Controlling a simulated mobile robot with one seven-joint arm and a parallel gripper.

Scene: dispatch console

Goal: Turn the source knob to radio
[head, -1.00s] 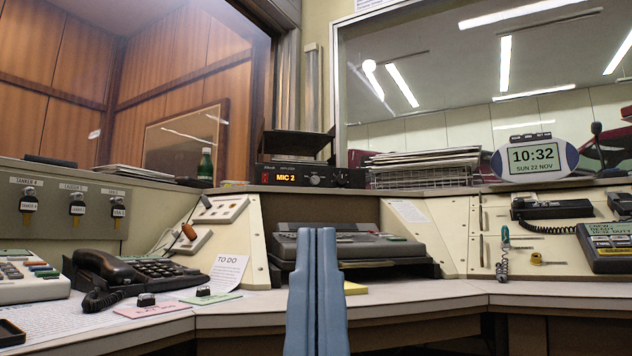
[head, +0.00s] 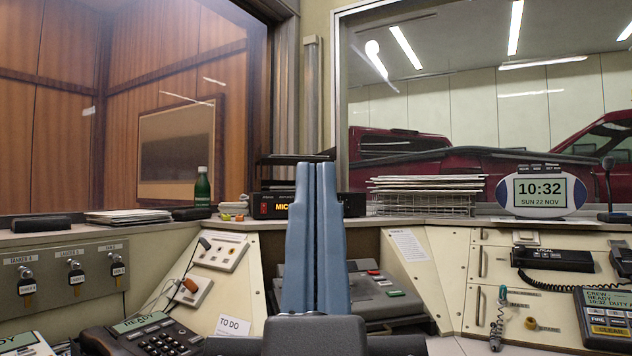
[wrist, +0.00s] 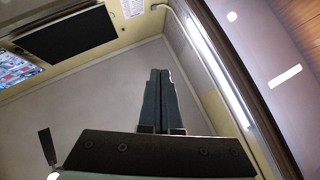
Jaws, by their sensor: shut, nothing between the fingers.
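The black amplifier (head: 272,206) stands on the back ledge of the console in the head view. The left part of its lit orange display reads "MIC"; the rest of it and the source knob are hidden behind my gripper. My gripper (head: 317,166) points up in front of the amplifier, its two blue-grey fingers pressed together and empty. Its tips are a little above the amplifier's top in the picture; I cannot tell the gap in depth. The gripper also shows in the wrist view (wrist: 159,72), against wall and ceiling, with no amplifier there.
A green bottle (head: 202,188) stands left of the amplifier. A wire rack of papers (head: 424,196) stands right of it, then an oval clock (head: 540,190). A grey keyboard-like device (head: 372,296) lies below. A desk phone (head: 150,335) is at the lower left.

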